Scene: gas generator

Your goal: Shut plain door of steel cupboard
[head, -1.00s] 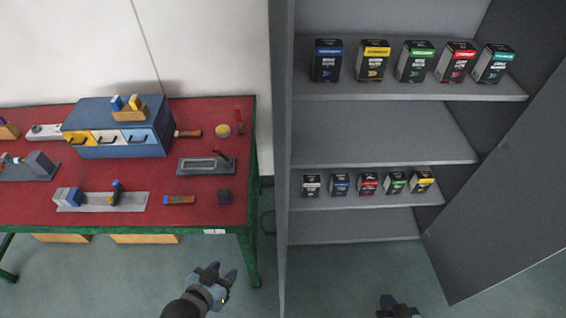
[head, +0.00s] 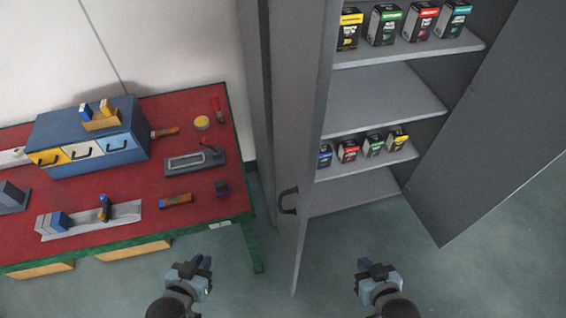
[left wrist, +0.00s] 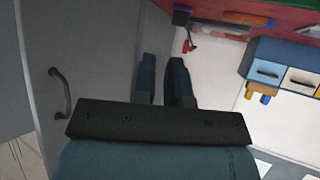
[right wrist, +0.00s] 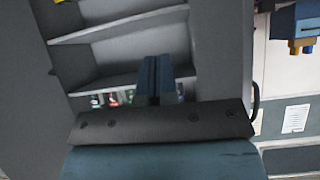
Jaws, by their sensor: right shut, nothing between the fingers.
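The steel cupboard stands open at the right of the head view, its shelves (head: 400,95) showing. Its right door (head: 490,120) is swung open, with no handle visible on the face I see; this looks like the plain door. The left door (head: 300,130) is also open and has a dark handle (head: 288,201), which shows in the left wrist view (left wrist: 60,92). My right gripper (head: 372,264) is shut and empty, in front of the opening, apart from both doors. My left gripper (head: 202,263) is slightly open and empty, left of the handled door.
Several small boxes (head: 388,25) stand on the shelves. A red-topped workbench (head: 120,190) with a blue drawer unit (head: 90,130) and tools is at the left. Floor (head: 450,285) is clear below the right door.

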